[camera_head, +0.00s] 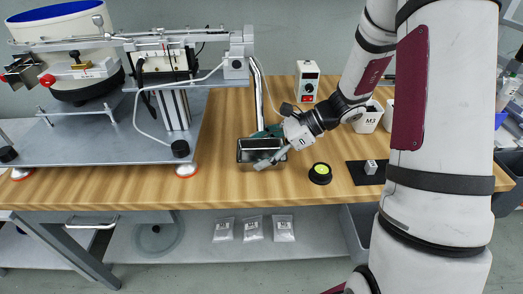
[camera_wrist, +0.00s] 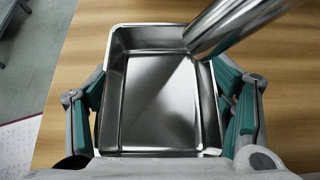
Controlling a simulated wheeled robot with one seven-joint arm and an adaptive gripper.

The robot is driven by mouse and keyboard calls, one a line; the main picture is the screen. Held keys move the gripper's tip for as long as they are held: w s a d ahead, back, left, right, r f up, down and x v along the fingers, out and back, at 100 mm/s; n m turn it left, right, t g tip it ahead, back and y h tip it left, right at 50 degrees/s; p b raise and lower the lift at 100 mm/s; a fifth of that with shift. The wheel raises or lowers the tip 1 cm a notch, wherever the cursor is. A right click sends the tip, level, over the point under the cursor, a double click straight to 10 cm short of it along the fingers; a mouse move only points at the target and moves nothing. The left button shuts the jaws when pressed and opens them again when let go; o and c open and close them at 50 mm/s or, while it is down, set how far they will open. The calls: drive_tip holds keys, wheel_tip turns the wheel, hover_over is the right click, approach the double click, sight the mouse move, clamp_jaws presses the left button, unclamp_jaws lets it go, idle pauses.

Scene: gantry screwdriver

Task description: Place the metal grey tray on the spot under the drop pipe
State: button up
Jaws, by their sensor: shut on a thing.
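The metal grey tray (camera_head: 247,153) is on or just above the wooden table, close under the lower end of the drop pipe (camera_head: 263,95); I cannot tell whether it touches the table. In the wrist view the empty tray (camera_wrist: 158,105) fills the middle, and the pipe (camera_wrist: 230,22) comes in over its upper right corner. My gripper (camera_head: 268,146) is shut on the tray, with green finger pads along its left and right sides in the wrist view (camera_wrist: 162,108). The spot under the pipe is hidden by the tray.
The feeder machine (camera_head: 110,140) on its grey plate stands left of the tray. A black-and-yellow round button (camera_head: 320,173) and a black mat (camera_head: 366,172) with a small block lie to the right. A white control box (camera_head: 307,82) stands behind. Bare wood lies in front.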

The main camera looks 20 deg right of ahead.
drive_tip(key=shift+f, duration=0.15)
drive_tip(key=o, duration=1.3)
